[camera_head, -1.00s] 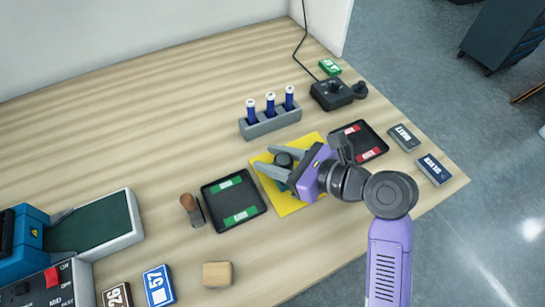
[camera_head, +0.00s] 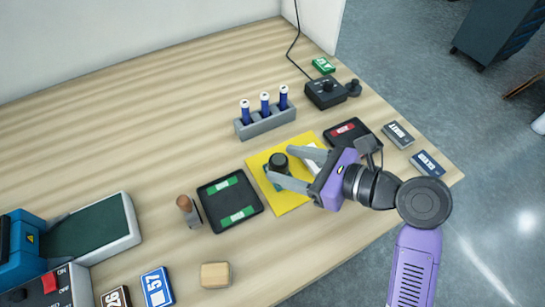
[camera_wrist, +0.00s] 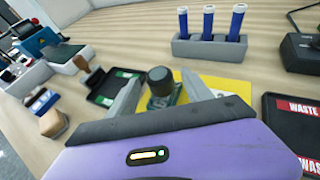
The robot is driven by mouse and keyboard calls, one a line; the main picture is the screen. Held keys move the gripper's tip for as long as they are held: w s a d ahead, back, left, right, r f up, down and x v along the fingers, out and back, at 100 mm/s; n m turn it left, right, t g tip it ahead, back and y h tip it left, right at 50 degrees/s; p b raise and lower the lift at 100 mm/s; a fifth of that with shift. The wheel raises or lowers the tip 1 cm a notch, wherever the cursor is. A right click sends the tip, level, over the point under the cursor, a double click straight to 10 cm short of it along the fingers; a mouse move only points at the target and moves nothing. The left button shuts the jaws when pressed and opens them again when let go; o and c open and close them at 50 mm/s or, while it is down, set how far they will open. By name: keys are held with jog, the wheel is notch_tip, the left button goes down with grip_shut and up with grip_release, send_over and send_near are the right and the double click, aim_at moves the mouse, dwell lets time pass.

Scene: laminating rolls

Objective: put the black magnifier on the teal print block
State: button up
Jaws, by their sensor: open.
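The black magnifier (camera_head: 279,160) is a short dark cylinder standing upright over the yellow mat (camera_head: 294,204). In the wrist view the magnifier (camera_wrist: 160,76) appears to rest on the teal print block (camera_wrist: 157,102), which is partly hidden below it and by a finger. My gripper (camera_head: 280,165) is open, with its fingertips on either side of the magnifier. In the wrist view its fingers (camera_wrist: 161,82) are spread, with a visible gap to the magnifier.
A black tray with green labels (camera_head: 247,192) lies left of the mat, and one with red labels (camera_head: 369,136) lies right. A wooden-handled stamp (camera_head: 186,205) stands nearby. A grey rack (camera_head: 268,122) with blue tubes is behind. The back left table is clear.

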jog(key=v, duration=0.6)
jog(key=shift+s+d+r, duration=0.1)
jog(key=shift+d, duration=0.1)
